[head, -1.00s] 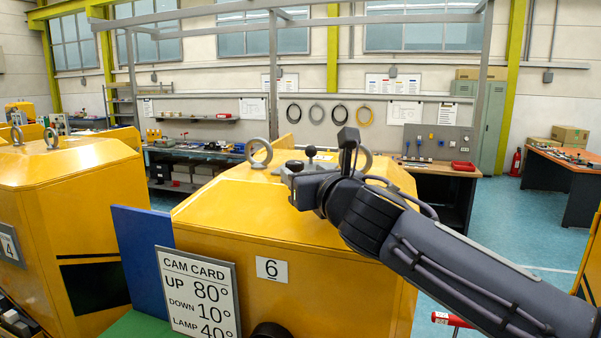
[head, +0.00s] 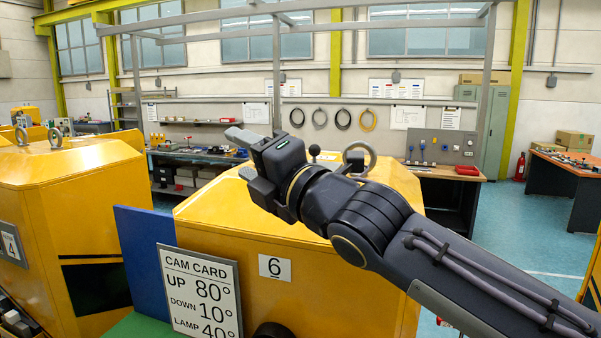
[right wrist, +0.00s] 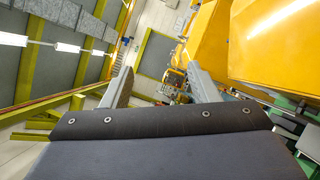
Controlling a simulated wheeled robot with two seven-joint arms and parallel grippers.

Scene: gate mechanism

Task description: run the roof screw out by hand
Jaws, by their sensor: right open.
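The yellow housing (head: 290,235) numbered 6 stands in front of me. On its roof are a grey ring bolt (head: 362,156) and a small black ball-topped knob (head: 314,151), whose lower part is hidden behind my right gripper. I cannot tell whether this knob is the roof screw. My right gripper (head: 238,152) is over the front left of the roof, pointing left, open and empty. In the right wrist view its two fingers (right wrist: 161,88) stand wide apart with nothing between them. My left gripper is out of view.
A cam card (head: 199,292) and a blue panel (head: 147,252) stand at the housing's front left. Another yellow housing (head: 70,190) is further left. A grey frame (head: 278,75) rises behind. Blue floor (head: 510,235) lies open to the right.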

